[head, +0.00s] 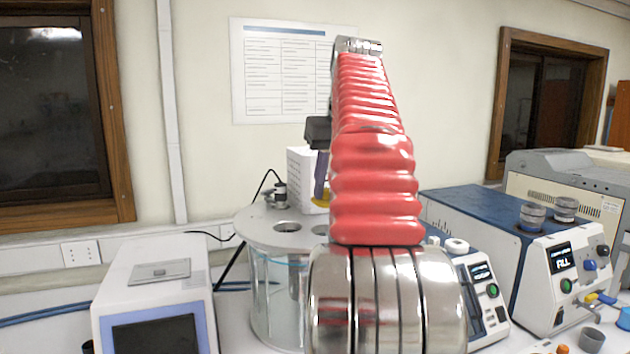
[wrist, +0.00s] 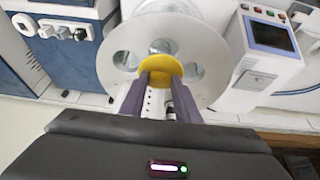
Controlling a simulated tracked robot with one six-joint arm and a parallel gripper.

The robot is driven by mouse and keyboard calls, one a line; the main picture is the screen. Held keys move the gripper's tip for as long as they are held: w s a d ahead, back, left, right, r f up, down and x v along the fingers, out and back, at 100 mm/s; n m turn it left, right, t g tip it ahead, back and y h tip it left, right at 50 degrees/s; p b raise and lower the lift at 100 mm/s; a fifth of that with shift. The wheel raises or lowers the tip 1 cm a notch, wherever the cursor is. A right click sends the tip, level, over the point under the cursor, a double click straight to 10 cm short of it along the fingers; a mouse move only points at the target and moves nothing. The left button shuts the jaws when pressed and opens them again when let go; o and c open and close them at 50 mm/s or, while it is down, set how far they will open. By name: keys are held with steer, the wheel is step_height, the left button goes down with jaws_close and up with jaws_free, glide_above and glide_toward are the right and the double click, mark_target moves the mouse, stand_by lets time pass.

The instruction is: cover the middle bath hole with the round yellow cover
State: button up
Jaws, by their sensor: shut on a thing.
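The round yellow cover (wrist: 160,66) is pinched between the fingertips of my gripper (wrist: 159,78) in the wrist view. In the head view a yellow edge of the cover (head: 320,203) shows below the purple fingers of my gripper (head: 321,186). The bath (head: 252,231) is a clear round vessel with a pale lid; in the wrist view its lid (wrist: 140,97) lies behind the cover. Open holes show on either side of the cover. The middle hole is partly hidden behind the cover. The cover appears above the lid; the exact gap is unclear.
A grey device with a dark screen (head: 157,328) stands left of the bath. A blue-topped instrument (head: 470,220) with knobs stands to the right. A black stirrer-like fitting (head: 279,193) rises at the lid's back. My red arm hides the bath's right side.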

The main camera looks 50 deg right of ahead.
steer(key=shift+w, duration=0.5)
steer(key=shift+s, duration=0.1)
steer(key=shift+f, duration=2.85)
steer(key=shift+s, duration=0.15)
steer(key=shift+f, duration=0.55)
steer(key=o, duration=0.8)
steer(key=shift+c, duration=0.2)
